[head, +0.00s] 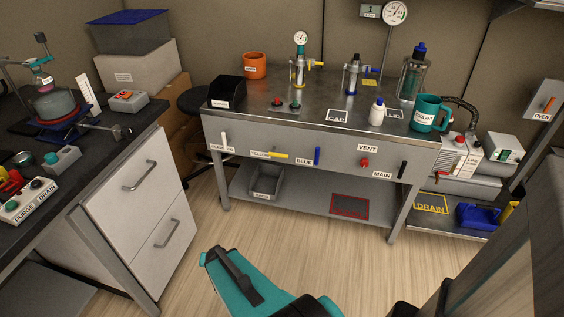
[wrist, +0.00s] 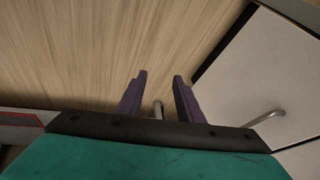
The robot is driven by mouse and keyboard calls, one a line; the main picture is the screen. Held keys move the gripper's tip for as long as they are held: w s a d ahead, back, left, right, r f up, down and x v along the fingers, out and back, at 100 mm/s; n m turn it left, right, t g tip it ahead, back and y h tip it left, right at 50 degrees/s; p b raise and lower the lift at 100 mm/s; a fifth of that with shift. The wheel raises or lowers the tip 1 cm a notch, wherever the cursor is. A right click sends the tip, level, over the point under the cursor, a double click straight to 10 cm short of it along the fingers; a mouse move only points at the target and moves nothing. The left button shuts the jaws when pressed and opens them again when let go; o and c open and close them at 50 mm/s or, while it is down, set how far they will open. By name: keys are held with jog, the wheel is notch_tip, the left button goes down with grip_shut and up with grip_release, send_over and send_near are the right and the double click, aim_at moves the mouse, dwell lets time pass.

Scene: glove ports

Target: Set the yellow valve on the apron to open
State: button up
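The yellow valve lever (head: 278,155) is on the bench's front apron in the head view. It lies about level, beside a label (head: 259,153) that appears to read YELLOW. The blue lever (head: 317,156) to its right hangs upright. My gripper's teal body shows at the bottom centre of the head view, well in front of the bench and lower than the apron; its fingertips are not clear there. In the wrist view my gripper (wrist: 158,80) has two purple fingers apart, with nothing held between them. The yellow lever is not in the wrist view.
The apron also has a white lever (head: 225,140), a red VENT knob (head: 365,163) and a black MAIN lever (head: 402,169). A grey bin (head: 266,181) and a red-edged mat (head: 350,206) are on the lower shelf. A drawer cabinet (head: 140,200) stands left. Floor before the bench is clear.

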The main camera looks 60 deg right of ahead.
jog(key=w+d+r+m+t+h+b, duration=0.2)
jog(key=d+r+m+t+b, duration=0.15)
jog(key=d, duration=0.75)
jog(key=m+t+h+b, duration=0.5)
jog(key=m+h+b, duration=0.2)
jog(key=m+h, duration=0.35)
send_near(282, 156)
jog(key=v, duration=0.3)
jog(key=shift+s+f+m, duration=0.2)
jog(key=shift+f+m, duration=0.05)
jog(key=shift+m, duration=0.05)
jog(key=shift+w+d+f+b, duration=0.15)
jog(key=shift+w+d+b, duration=0.05)
jog(key=shift+b, duration=0.4)
jog(key=shift+b+x, duration=3)
jog(key=shift+x, duration=3.7)
